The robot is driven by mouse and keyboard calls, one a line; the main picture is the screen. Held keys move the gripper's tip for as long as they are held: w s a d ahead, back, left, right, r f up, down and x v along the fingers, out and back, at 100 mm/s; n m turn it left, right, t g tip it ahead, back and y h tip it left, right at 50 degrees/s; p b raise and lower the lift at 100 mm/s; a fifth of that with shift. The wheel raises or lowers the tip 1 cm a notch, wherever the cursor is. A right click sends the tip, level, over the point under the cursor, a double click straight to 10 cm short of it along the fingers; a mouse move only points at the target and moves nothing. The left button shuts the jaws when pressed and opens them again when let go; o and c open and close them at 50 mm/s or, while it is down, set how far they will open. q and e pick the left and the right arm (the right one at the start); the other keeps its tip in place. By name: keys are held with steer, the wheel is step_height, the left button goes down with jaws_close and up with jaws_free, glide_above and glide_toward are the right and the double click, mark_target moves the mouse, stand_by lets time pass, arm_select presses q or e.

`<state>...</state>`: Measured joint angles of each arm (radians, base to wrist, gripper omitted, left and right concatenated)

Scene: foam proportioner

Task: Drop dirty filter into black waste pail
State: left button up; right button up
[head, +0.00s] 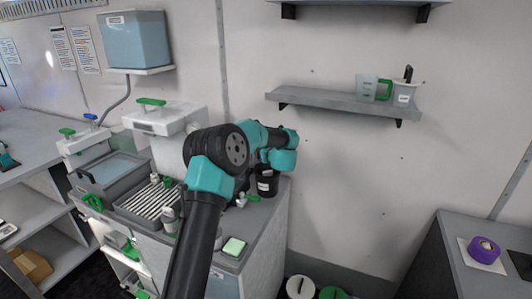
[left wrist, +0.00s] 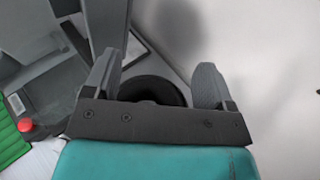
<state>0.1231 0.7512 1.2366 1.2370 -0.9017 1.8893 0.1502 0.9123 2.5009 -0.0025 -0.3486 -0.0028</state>
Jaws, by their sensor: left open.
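A black round container (left wrist: 152,90), which looks like the black waste pail, sits beyond my fingertips in the left wrist view. In the head view a black container with a white label (head: 267,184), likely the same pail, stands at the counter's back right, partly behind my arm. My left gripper (left wrist: 157,80) is open, its two grey fingers apart on either side of the dark round shape. I see nothing held between them. In the head view its fingers are hidden behind the wrist. I cannot make out the dirty filter in either view. My right gripper is not in view.
The counter holds a slatted tray (head: 150,203), a white unit with a green handle (head: 160,118), and a green-topped pad (head: 233,247). A wall shelf (head: 340,101) carries a jug and a cup. Lidded bins (head: 300,287) stand on the floor. Wall space right of my arm is clear.

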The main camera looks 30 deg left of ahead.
arm_select(q)
step_height(320, 180, up, 7)
stand_by(0.6)
steer(key=shift+f, duration=0.1)
stand_by(0.4)
